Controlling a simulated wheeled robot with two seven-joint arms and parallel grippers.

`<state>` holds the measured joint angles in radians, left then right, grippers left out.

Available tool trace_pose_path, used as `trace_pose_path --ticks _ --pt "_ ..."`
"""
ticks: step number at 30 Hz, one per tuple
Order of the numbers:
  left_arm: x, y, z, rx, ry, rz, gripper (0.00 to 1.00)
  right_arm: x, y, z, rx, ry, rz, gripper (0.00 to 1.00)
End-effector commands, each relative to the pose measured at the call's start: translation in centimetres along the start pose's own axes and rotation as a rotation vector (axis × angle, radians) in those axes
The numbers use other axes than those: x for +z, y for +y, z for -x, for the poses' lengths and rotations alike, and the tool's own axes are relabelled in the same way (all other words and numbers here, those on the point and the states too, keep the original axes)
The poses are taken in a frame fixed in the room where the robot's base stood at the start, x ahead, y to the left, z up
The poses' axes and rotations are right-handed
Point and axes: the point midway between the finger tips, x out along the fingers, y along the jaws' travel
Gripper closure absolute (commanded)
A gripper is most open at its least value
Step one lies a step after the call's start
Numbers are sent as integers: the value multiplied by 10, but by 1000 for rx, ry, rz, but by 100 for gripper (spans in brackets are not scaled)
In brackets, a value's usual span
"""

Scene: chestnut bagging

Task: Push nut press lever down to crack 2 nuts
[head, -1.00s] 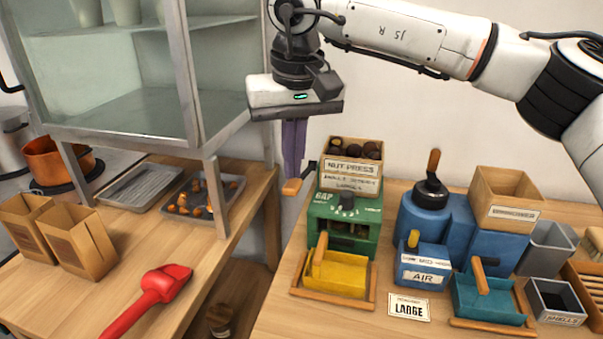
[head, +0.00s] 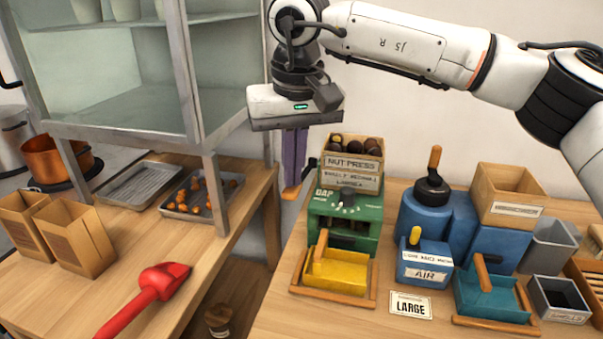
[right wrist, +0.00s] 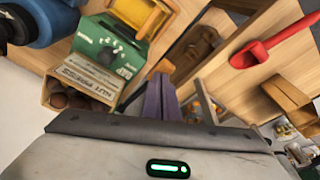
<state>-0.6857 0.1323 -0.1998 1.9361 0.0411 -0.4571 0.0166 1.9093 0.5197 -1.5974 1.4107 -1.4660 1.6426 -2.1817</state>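The green nut press (head: 360,212) stands on the right table, with a wooden box of dark nuts labelled NUT PRESS (head: 350,170) on top. Its lever handle (head: 291,193), an orange-brown bar, sticks out at the press's left; it also shows in the right wrist view (right wrist: 161,68). My right gripper (head: 292,184) points down, its purple fingers shut together, with the tips right at the handle. In the right wrist view the fingertips (right wrist: 160,78) meet the handle's edge; nothing shows between them. Whether they press on it I cannot tell. My left gripper is not in view.
A yellow tray (head: 340,272) sits before the press. A blue machine marked AIR (head: 425,262) and a teal tray (head: 492,298) stand to the right. On the left table are a red scoop (head: 150,295), paper bags (head: 75,240) and a tray of nuts (head: 225,205).

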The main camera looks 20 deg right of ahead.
Motion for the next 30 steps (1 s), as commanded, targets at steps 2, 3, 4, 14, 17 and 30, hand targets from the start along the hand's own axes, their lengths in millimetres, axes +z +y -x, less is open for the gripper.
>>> trace_pose_path --ticks 2,3,4,14,17,30 --pt "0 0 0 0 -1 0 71 0 1 0 2 1 -2 100" --pt "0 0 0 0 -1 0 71 -1 1 0 2 1 -2 100" --pt "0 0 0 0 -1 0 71 -1 1 0 2 1 -2 100" --pt "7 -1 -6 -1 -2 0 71 4 1 -14 3 0 -3 100" --pt "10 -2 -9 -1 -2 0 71 6 1 -21 2 0 -3 100" --pt "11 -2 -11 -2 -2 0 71 8 0 -25 2 -1 -2 100"
